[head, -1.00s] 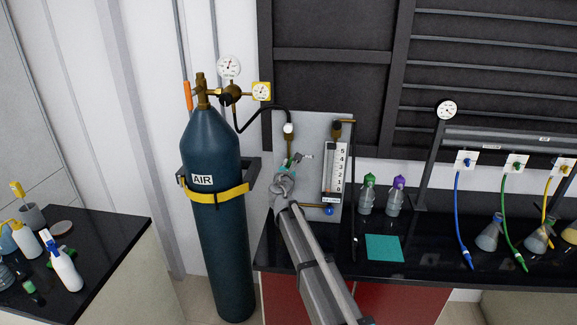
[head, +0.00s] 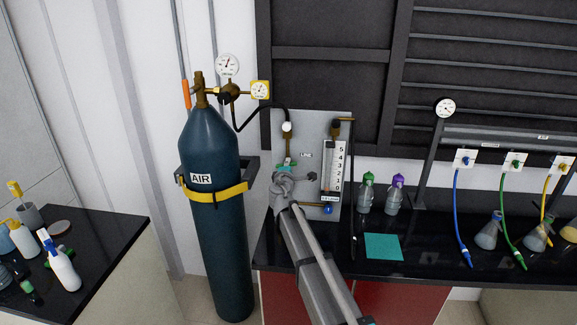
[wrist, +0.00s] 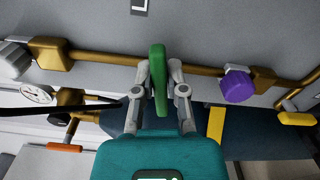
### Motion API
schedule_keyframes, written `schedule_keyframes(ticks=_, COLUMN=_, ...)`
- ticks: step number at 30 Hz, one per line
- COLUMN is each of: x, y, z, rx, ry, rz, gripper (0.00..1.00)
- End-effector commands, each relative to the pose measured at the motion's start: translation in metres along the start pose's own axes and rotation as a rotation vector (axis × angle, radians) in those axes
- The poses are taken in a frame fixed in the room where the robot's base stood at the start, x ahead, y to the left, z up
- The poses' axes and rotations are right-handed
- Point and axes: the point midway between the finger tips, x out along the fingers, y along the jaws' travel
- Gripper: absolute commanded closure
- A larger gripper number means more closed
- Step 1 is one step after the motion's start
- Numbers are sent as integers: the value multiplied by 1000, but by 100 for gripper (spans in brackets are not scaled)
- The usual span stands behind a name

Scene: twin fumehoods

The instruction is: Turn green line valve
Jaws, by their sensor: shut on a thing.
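The green valve handle (wrist: 158,80) stands across a brass pipe (wrist: 105,55) in the wrist view. My gripper (wrist: 160,76) is shut on the green handle, with one grey finger on each side of it. In the head view the green handle (head: 287,167) shows small on the grey panel (head: 310,128), just above the end of my arm. My gripper (head: 286,174) is against it there, and its fingers are mostly hidden by my wrist.
A purple knob (wrist: 238,85) sits on the pipe close right of my fingers in the wrist view. A flow meter (head: 333,168) and blue knob (head: 328,210) are on the panel. The AIR cylinder (head: 212,150) stands left. Two bottles (head: 396,195) stand right on the black bench.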

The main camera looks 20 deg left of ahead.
Motion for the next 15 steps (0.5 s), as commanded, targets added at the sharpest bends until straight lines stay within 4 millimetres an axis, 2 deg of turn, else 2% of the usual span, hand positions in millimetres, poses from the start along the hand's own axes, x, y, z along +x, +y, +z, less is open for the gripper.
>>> schedule_keyframes(ticks=6, x=0, y=-2, z=0, rx=143, ry=0, rz=-1, gripper=100)
schedule_keyframes(ticks=15, x=0, y=-2, z=0, rx=230, ry=0, rz=-1, gripper=100)
